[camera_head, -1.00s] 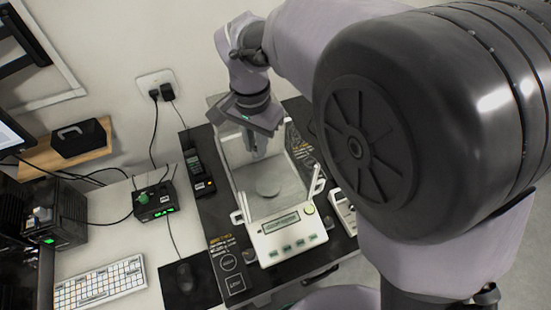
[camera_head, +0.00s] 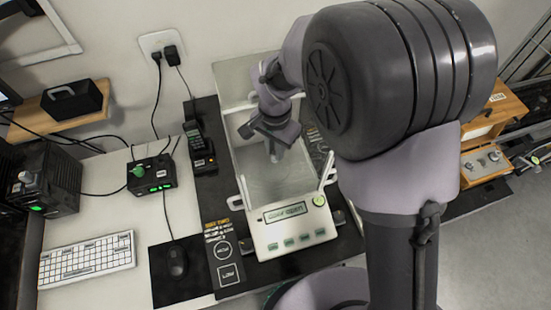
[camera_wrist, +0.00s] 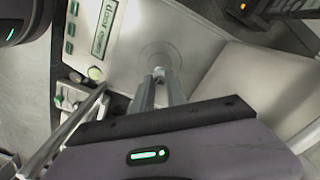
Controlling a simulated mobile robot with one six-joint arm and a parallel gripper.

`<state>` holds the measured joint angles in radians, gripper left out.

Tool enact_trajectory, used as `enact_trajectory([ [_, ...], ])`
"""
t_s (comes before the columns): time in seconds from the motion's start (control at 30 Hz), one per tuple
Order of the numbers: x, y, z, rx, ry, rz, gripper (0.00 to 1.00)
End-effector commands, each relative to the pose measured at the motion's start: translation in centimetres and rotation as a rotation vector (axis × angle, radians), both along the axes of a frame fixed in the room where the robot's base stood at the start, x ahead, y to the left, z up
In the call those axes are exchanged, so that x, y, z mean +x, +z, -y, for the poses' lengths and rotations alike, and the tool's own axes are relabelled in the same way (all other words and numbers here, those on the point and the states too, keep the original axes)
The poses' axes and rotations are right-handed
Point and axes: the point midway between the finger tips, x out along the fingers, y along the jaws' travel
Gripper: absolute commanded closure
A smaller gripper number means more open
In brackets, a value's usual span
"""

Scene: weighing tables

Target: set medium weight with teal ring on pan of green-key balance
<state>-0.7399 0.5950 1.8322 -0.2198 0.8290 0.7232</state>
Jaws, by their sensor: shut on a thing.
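The green-key balance (camera_head: 291,242) stands on the dark table with a glass-walled chamber behind its display and green keys. Its display reads "door open" in the wrist view (camera_wrist: 107,22). My gripper (camera_head: 275,156) is inside the chamber, low over the pan. In the wrist view my gripper (camera_wrist: 160,84) points at the round pan (camera_wrist: 150,52), its fingers shut on a small pale metal piece, the weight (camera_wrist: 159,71). Most of the weight is hidden between the fingertips. I see no teal ring, and cannot tell whether the weight touches the pan.
A black handset (camera_head: 198,148) stands left of the chamber. The chamber's walls stand close around my gripper. A wooden box (camera_head: 486,163) sits at the right.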

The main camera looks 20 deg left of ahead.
Motion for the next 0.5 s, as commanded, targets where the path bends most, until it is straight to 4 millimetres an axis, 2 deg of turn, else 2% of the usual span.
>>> enact_trajectory([
  [0.2,-0.1,-4.2,0.0,-0.002,0.0,-0.002,1.0],
  [0.5,0.0,-4.4,0.0,0.0,0.0,0.0,1.0],
])
